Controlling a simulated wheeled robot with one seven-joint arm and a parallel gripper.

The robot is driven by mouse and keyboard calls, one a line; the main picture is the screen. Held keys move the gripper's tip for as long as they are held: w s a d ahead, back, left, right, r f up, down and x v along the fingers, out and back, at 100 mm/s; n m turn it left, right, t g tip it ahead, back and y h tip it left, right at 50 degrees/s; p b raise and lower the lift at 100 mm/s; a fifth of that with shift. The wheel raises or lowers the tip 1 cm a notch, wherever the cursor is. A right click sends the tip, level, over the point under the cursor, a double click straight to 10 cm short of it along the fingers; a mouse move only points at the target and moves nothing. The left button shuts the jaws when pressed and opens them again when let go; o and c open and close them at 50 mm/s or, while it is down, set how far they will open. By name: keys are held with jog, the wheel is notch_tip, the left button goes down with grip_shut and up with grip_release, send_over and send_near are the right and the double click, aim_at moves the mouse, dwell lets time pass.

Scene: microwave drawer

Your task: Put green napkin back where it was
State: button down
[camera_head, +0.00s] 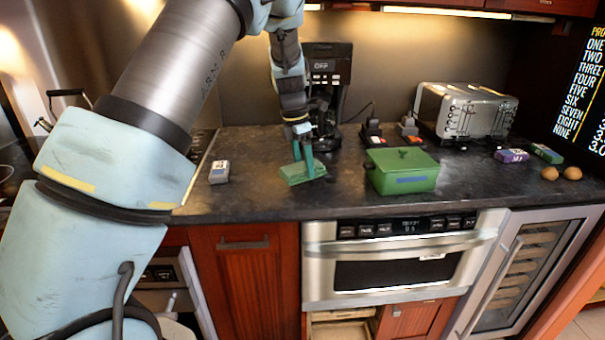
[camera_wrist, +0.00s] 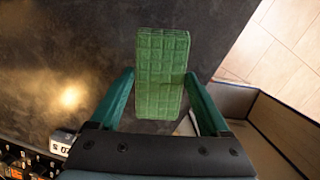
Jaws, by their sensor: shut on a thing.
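The green napkin (camera_head: 312,170) is a flat, grid-patterned block over the dark countertop, left of the green box. It also shows in the wrist view (camera_wrist: 162,75), with one finger at each side. My gripper (camera_head: 302,155) points down at the napkin and is shut on it; it also shows in the wrist view (camera_wrist: 161,78). I cannot tell whether the napkin touches the counter or is slightly above it.
A green box (camera_head: 402,182) and toaster (camera_head: 470,110) stand to the right, a coffee maker (camera_head: 328,75) behind. A small grey block (camera_head: 219,173) lies left. The microwave drawer (camera_head: 400,270) is below the counter. An open drawer (camera_head: 340,332) shows beneath it.

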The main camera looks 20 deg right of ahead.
aim_at(302, 166)
jog(key=shift+f+p, duration=0.5)
jog(key=shift+f, duration=1.65)
grip_release()
jog(key=r+b, duration=0.1)
jog(key=r, duration=0.3)
jog(key=a+r, duration=0.1)
jog(key=r, duration=0.3)
jog(key=a+r+b, duration=0.1)
jog(key=r, duration=0.3)
jog(key=shift+b, duration=0.3)
jog(key=s+a+f+m, duration=0.2)
jog(key=a+m, duration=0.5)
jog(key=a, duration=1)
jog(key=s+a+f+m, duration=0.1)
jog(key=s+a+m, duration=0.5)
jog(key=a, duration=0.2)
jog(key=s+a+f+m+t+y, duration=0.1)
jog(key=s+a+f+m, duration=0.1)
jog(key=s+a+m, duration=0.5)
jog(key=shift+s+a+f+t+y, duration=0.15)
jog(key=shift+a+f+t+y, duration=0.15)
jog(key=shift+a, duration=0.35)
